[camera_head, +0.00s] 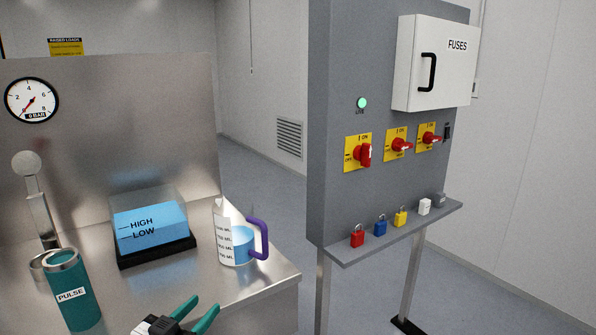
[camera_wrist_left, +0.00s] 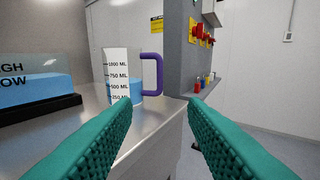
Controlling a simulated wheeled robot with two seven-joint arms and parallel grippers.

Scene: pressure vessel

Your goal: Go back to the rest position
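My left gripper (camera_head: 196,314) is at the bottom of the head view, above the front of the steel bench, with its teal fingers apart and nothing between them. Its two fingers also show spread in the left wrist view (camera_wrist_left: 160,125). A measuring jug (camera_head: 238,243) with a purple handle and blue liquid stands upright on the bench beyond it. The jug also shows in the left wrist view (camera_wrist_left: 124,80), apart from the fingers. My right gripper is in neither view.
The bench (camera_head: 245,287) holds a clear tank (camera_head: 150,228) of blue liquid marked HIGH and LOW and a teal PULSE cylinder (camera_head: 75,290). A pressure gauge (camera_head: 31,100) is on the back panel. A grey cabinet (camera_head: 335,120) with red switches and a shelf of padlocks (camera_head: 380,226) stands right.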

